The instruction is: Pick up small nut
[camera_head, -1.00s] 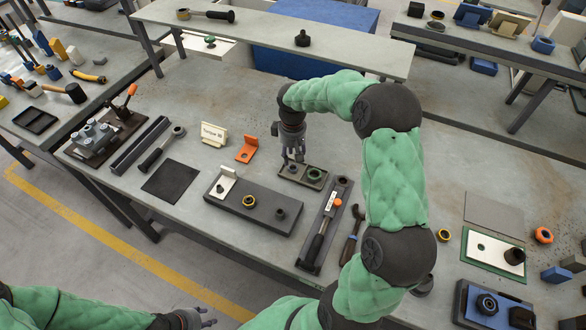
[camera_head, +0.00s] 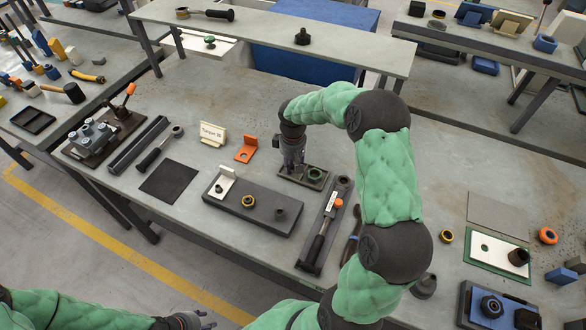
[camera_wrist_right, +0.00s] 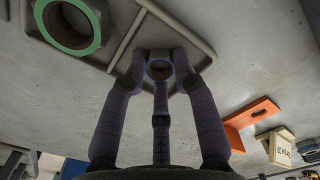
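The small nut (camera_wrist_right: 160,68) is a dark-holed ring in one compartment of a shallow tray (camera_wrist_right: 203,50). It shows in the right wrist view between the fingertips of my right gripper (camera_wrist_right: 160,62). The fingers surround the nut closely; whether they press on it I cannot tell. In the head view my right gripper (camera_head: 293,168) points down into the left part of the tray (camera_head: 318,185) and hides the nut.
An orange bracket (camera_head: 246,150) and a "Torque" sign (camera_head: 212,133) stand left of the tray. A dark fixture plate (camera_head: 270,219) and a wrench holder (camera_head: 318,245) lie in front. A raised shelf (camera_head: 250,35) runs behind. Bare bench lies between tray and shelf.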

